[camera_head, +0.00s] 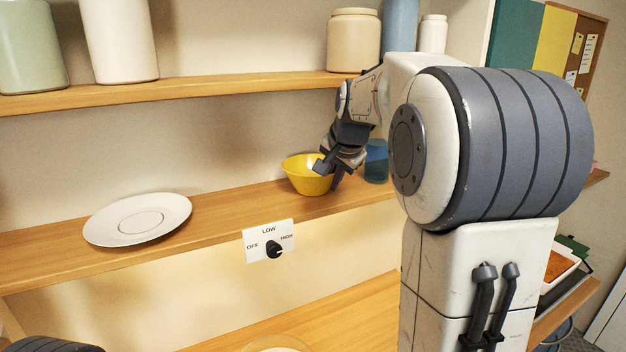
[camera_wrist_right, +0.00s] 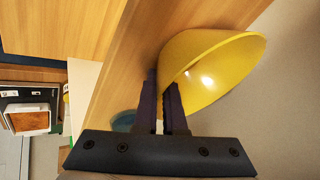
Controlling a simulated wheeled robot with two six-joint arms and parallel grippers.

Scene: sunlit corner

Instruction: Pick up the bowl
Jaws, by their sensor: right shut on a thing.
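The yellow bowl (camera_head: 304,177) sits upright on the middle wooden shelf in the head view, right of the plate. It also fills the upper right of the right wrist view (camera_wrist_right: 222,72). My right gripper (camera_head: 330,172) is at the bowl's right side, shut on its rim, with one finger inside and one outside. In the right wrist view the fingers of my right gripper (camera_wrist_right: 163,100) are close together with the bowl's wall between them. My left gripper is not in view; only a dark part shows at the bottom left of the head view.
A white plate (camera_head: 138,219) lies on the same shelf (camera_head: 230,205) to the left. A blue cup (camera_head: 376,161) stands just right of the bowl, close to my gripper. A dial panel (camera_head: 268,241) is on the shelf's front. The upper shelf (camera_head: 220,88) holds several jars.

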